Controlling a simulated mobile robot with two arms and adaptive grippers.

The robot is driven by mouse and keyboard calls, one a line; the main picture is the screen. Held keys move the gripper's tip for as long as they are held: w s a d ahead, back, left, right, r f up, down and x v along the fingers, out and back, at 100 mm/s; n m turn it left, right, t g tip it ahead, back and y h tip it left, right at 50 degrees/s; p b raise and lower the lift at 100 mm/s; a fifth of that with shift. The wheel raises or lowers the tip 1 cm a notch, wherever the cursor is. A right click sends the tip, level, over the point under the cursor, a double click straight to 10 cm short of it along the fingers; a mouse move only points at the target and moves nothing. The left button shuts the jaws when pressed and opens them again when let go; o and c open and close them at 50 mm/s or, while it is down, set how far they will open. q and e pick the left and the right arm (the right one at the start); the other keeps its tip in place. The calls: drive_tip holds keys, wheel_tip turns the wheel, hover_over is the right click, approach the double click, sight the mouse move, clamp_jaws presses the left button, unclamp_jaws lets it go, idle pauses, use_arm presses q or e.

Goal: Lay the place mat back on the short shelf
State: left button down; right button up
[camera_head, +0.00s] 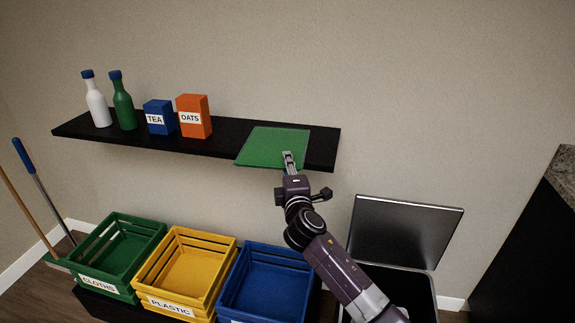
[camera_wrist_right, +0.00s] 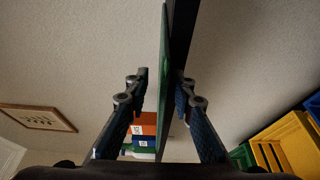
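The green place mat (camera_head: 272,146) lies flat on the right part of the black shelf (camera_head: 324,148), its near edge sticking out slightly past the shelf's front. My right gripper (camera_head: 288,156) is at the mat's near edge. In the right wrist view the mat (camera_wrist_right: 165,60) shows edge-on between the two fingers of my right gripper (camera_wrist_right: 160,73), against the dark shelf (camera_wrist_right: 181,35). The fingers are apart, with a clear gap between the left finger and the mat. My left gripper is not in view.
A white bottle (camera_head: 98,104), a green bottle (camera_head: 123,106), a blue tea box (camera_head: 158,118) and an orange oats box (camera_head: 194,116) stand left on the shelf. Green (camera_head: 80,258), yellow (camera_head: 150,268) and blue (camera_head: 236,285) crates and an open-lidded bin (camera_head: 405,230) are below.

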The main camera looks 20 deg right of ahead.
drive_tip(key=shift+s+f+b, duration=0.1)
drive_tip(key=shift+f+b, duration=0.2)
drive_tip(key=v, duration=0.7)
drive_tip(key=shift+s+b, duration=0.3)
drive_tip(key=shift+b, duration=0.1)
drive_tip(key=shift+a+f, duration=0.1)
